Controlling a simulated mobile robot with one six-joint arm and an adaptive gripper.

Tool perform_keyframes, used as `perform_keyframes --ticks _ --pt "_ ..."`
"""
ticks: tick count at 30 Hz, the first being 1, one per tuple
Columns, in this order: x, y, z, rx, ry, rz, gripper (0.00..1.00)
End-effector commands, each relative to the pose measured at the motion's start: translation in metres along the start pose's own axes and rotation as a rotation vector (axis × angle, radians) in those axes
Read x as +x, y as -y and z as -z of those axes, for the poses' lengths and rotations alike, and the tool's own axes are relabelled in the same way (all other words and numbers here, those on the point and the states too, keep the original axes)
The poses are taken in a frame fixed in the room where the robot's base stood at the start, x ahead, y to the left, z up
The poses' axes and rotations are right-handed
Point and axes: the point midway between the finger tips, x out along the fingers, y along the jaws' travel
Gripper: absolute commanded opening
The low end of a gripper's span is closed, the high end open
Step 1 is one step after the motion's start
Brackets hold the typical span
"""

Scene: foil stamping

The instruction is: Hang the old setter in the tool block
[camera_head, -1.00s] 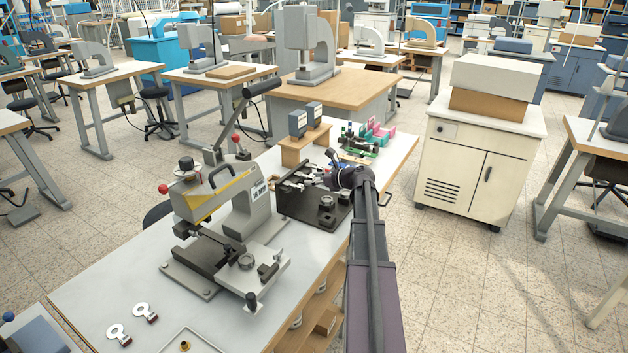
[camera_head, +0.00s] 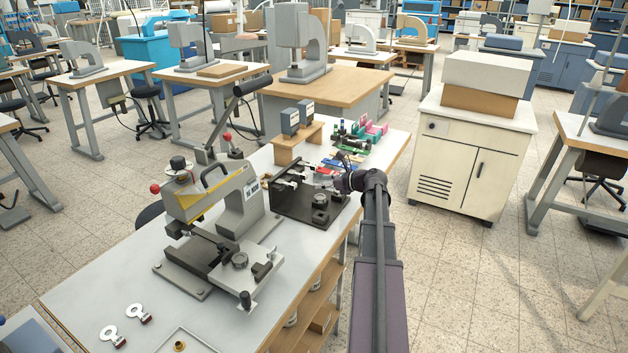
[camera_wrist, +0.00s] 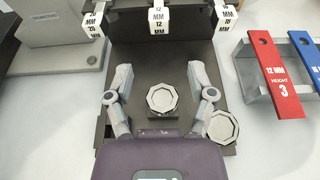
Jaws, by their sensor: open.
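The dark tool block (camera_head: 285,205) stands on the white bench beside the press, and it fills the middle of the wrist view (camera_wrist: 150,60). White cubes marked in MM line its far edge, such as the middle cube (camera_wrist: 159,20). A grey eight-sided piece (camera_wrist: 161,97) lies between my fingers over the dark plate, and a second one (camera_wrist: 223,127) is to its right. I cannot tell which, if either, is the old setter. My gripper (camera_wrist: 160,74) is open, its fingers apart on either side of the first piece; contact is unclear. In the head view my gripper (camera_head: 329,182) is small.
The stamping press (camera_head: 208,200) stands left of the block. Two ringed tools (camera_head: 110,335) lie at the bench's near left.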

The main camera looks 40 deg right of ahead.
Motion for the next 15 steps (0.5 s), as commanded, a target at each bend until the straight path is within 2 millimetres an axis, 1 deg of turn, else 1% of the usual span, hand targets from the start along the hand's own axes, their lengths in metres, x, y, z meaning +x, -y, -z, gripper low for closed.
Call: perform_keyframes --ticks 1,6,10,15 --pt "-0.007 -0.001 0.002 0.001 0.000 0.002 0.71" --pt "-0.023 -0.001 0.008 0.001 0.000 0.001 0.71" --pt "-0.030 -0.001 0.010 0.001 0.000 0.000 0.71" --pt "-0.034 0.000 0.011 0.000 0.000 -0.001 0.71"
